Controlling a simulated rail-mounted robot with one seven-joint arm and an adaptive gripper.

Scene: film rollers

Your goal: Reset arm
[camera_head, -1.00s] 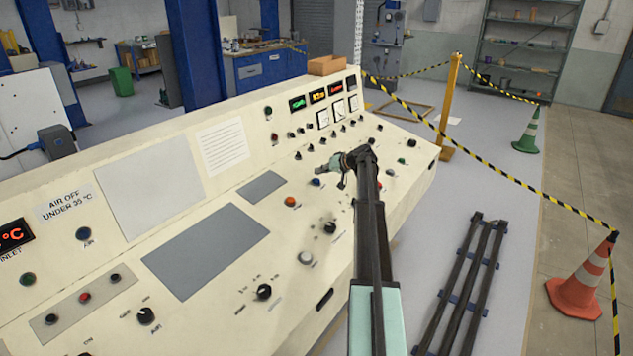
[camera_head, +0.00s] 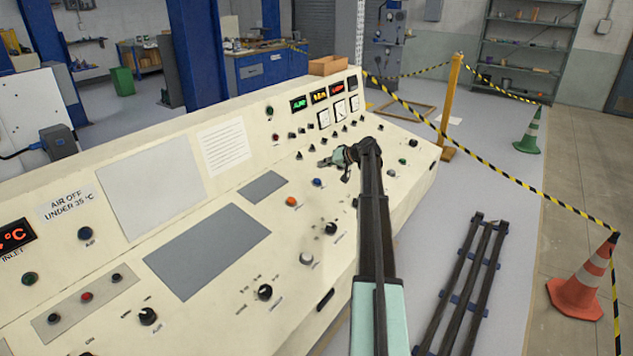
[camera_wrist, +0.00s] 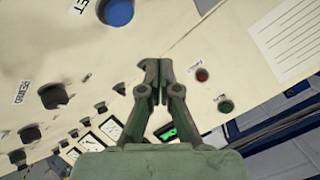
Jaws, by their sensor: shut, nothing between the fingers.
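My arm reaches out over the cream control panel (camera_head: 225,190) in the head view. My gripper (camera_head: 324,163) is at its far end, above the panel's right part, near a blue button (camera_head: 317,183). In the wrist view my gripper (camera_wrist: 152,66) has its fingertips together with nothing between them. The panel face with knobs and buttons lies beyond the fingers, and I see no contact with it. A large blue button (camera_wrist: 117,12) shows at the top of the wrist view, and a red button (camera_wrist: 202,75) and a green button (camera_wrist: 226,106) to the right.
Dark rails (camera_head: 463,285) lie on the floor right of the panel. A yellow post (camera_head: 450,105) with striped tape, an orange cone (camera_head: 584,281) and a green cone (camera_head: 529,130) stand farther right.

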